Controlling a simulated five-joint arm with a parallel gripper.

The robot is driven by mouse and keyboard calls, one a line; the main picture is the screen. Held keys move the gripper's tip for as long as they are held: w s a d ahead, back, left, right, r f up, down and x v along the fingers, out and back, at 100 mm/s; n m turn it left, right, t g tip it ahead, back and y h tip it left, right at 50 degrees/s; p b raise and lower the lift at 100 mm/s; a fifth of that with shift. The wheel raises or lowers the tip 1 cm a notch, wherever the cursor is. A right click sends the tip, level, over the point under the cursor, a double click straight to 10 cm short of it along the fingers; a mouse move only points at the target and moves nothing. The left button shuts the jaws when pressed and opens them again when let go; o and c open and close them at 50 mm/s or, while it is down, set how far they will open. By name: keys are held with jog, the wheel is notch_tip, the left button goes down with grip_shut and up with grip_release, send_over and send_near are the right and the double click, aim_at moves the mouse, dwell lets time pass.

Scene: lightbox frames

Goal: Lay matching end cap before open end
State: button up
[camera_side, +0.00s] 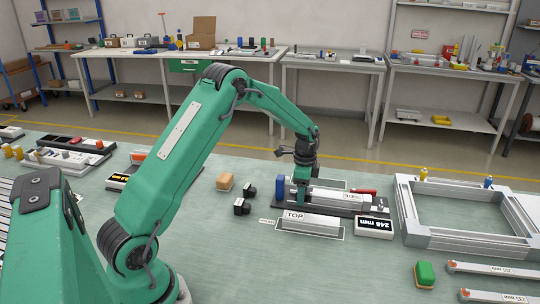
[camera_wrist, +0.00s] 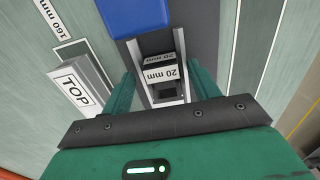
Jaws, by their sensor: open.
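My gripper (camera_side: 301,194) points down over the left part of a dark fixture (camera_side: 352,209) that carries pale metal profile (camera_side: 338,197). In the wrist view my gripper (camera_wrist: 160,84) is open, with a green finger on each side of a dark block (camera_wrist: 156,60) marked 20 mm. The block sits between pale metal rails; I cannot tell whether the fingers touch it, or whether it is an end cap. Two small black pieces (camera_side: 252,190) (camera_side: 241,207), perhaps end caps, lie on the mat left of the fixture.
A blue block (camera_side: 281,186) stands at the fixture's left end. A red handle (camera_side: 363,191), an aluminium frame (camera_side: 460,242) and a green block (camera_side: 424,272) are to the right. The front-middle mat is clear.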

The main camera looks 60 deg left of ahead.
jog(key=shift+w+a+r, duration=0.1)
jog(key=shift+a+r, duration=0.05)
jog(key=shift+r, duration=1.8)
jog(key=shift+w+a+r, duration=0.1)
jog(key=shift+r, duration=1.85)
jog(key=shift+s+r, duration=0.1)
jog(key=shift+r, duration=0.05)
jog(key=shift+d+r, duration=0.2)
jog(key=shift+r, duration=0.1)
jog(key=s+d+r+n+t, duration=0.35)
jog(key=s+d+r, duration=0.55)
jog(key=s+r, duration=0.45)
jog(key=s+d+n+t, duration=0.1)
jog(key=s+d+n, duration=0.1)
jog(key=s, duration=0.5)
jog(key=s+d+n+t, duration=0.1)
jog(key=s+d+n, duration=0.2)
jog(key=s, duration=0.5)
jog(key=shift+s+d+r, duration=0.15)
jog(key=shift+d+r, duration=0.1)
jog(key=shift+d, duration=0.2)
